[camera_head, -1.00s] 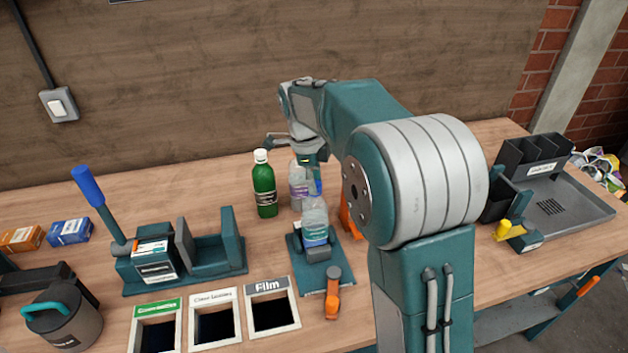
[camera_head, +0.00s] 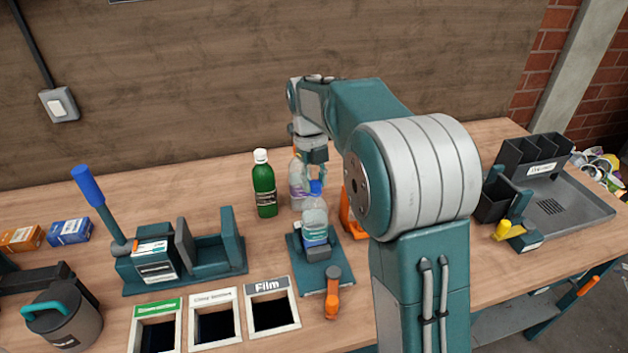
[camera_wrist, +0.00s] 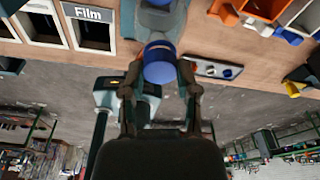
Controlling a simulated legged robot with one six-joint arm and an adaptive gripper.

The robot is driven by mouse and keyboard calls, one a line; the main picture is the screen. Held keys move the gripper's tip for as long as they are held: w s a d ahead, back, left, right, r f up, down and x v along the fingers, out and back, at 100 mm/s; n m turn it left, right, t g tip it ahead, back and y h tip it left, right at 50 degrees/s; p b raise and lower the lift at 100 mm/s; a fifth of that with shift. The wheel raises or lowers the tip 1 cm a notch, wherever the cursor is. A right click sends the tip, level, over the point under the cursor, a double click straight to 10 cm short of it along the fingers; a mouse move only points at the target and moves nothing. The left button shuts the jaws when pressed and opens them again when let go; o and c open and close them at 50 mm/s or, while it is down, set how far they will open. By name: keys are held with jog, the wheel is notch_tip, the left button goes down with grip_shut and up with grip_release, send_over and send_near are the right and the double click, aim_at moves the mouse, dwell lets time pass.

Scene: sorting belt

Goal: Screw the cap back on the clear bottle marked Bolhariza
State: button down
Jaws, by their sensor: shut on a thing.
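A clear bottle (camera_head: 314,219) with a blue-and-white label stands upright in a teal clamp stand (camera_head: 308,283); its marking is too small to read. My gripper (camera_head: 314,178) points down above this bottle and is shut on a blue cap (camera_head: 316,187). In the wrist view the cap (camera_wrist: 160,60) sits between the two fingertips (camera_wrist: 160,78). The cap is at or just above the bottle's mouth; I cannot tell whether they touch. A second clear bottle (camera_head: 296,183) stands behind, partly hidden by my gripper.
A green bottle (camera_head: 264,186) with a white cap stands close on the left. An orange holder (camera_head: 350,222) stands to the right, partly behind my arm. The clamp's orange handle (camera_head: 333,296) is in front. A Film bin opening (camera_head: 271,287) and a lever press (camera_head: 170,262) lie to the left.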

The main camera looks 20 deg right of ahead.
jog(key=shift+f+m, duration=0.1)
jog(key=shift+m, duration=0.2)
jog(key=shift+c, duration=1.3)
grip_release()
